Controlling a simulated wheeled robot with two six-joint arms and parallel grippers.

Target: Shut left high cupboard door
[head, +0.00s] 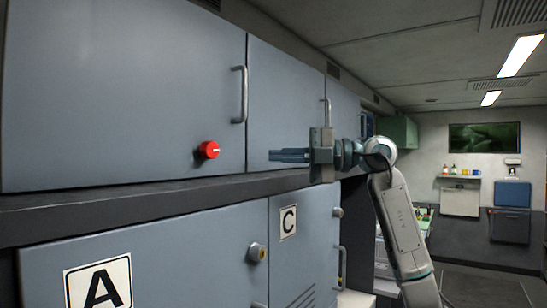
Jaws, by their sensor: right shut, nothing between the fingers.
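The left high cupboard door (125,85) is a large blue-grey panel filling the upper left of the head view. It has a vertical grey bar handle (240,95) near its right edge and a red round knob (209,149) low on it. It looks about flush with the neighbouring high door (285,90), with only a thin dark line between them. My right gripper (272,155) is shut and empty, its fingers pointing left in front of the neighbouring door's lower part, right of the red knob. I cannot tell whether it touches that door. My left gripper is out of view.
A dark ledge (130,203) runs below the high doors. Lower cupboards marked A (165,255) and C (303,245) have knobs and handles standing out. The aisle floor (485,288) at right looks clear. A green box (397,133) hangs farther back.

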